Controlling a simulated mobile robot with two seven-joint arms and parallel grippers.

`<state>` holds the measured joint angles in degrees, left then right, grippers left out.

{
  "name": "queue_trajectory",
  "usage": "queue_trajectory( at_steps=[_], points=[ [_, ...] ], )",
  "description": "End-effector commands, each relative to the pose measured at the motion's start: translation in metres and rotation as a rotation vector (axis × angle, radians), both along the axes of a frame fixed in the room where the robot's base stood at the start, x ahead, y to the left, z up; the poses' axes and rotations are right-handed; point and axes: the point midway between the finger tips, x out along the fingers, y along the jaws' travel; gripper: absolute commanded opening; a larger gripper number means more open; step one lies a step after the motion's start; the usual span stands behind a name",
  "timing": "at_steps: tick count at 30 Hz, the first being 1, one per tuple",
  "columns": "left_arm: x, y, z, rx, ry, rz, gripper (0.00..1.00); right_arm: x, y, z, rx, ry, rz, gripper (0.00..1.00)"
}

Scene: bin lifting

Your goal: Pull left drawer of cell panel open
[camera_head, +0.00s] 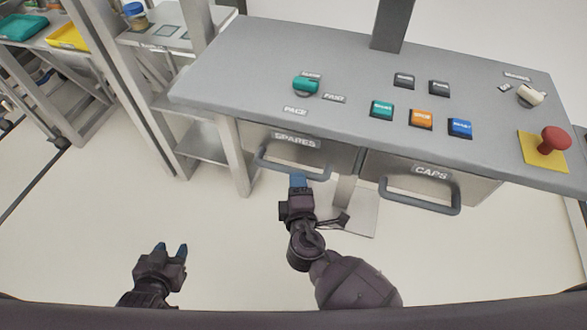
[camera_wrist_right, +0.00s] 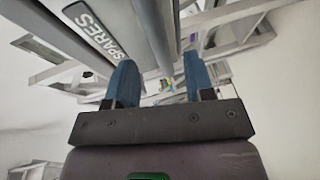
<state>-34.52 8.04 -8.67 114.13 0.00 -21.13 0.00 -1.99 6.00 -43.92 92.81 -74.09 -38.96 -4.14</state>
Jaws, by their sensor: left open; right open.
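The cell panel (camera_head: 360,90) is a grey desk with two drawers under its top. The left drawer (camera_head: 255,136) is labelled SPARES and has a grey bar handle (camera_head: 290,174); it looks shut. My right gripper (camera_head: 299,181) is just below this handle, blue fingertips pointing up at it. In the right wrist view the fingers (camera_wrist_right: 160,82) are apart, with the handle bar (camera_wrist_right: 156,35) beyond and between their tips; I cannot tell whether they touch it. The SPARES label (camera_wrist_right: 98,30) shows at upper left. My left gripper (camera_head: 171,251) is open and empty, low over the floor, away from the panel.
The right drawer, labelled CAPS (camera_head: 430,175), has its own handle (camera_head: 420,205). A green knob (camera_head: 306,85), several buttons and a red emergency stop (camera_head: 553,140) are on top. Shelving with trays (camera_head: 22,27) stands at left. The floor in front is clear.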

Motion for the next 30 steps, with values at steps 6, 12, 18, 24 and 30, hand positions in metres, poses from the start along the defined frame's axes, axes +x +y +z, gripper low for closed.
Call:
queue_trajectory(
  at_steps=[6,12,18,24,30],
  points=[
    [0.002,0.000,0.003,0.001,-0.004,-0.001,0.43,0.035,0.003,-0.006,-0.001,-0.001,0.000,0.48],
    [0.002,0.001,0.003,0.002,-0.004,-0.002,0.43,0.053,0.004,-0.010,0.001,0.001,-0.001,0.48],
    [0.002,0.001,0.002,0.003,-0.003,-0.001,0.43,0.057,0.004,-0.011,0.002,0.002,-0.001,0.48],
    [0.002,0.001,0.002,0.003,-0.002,-0.001,0.43,0.057,0.004,-0.011,0.002,0.001,-0.001,0.47],
    [0.001,0.001,0.001,0.003,0.000,-0.001,0.43,0.057,0.004,-0.011,0.002,0.001,-0.001,0.16]
  ],
)
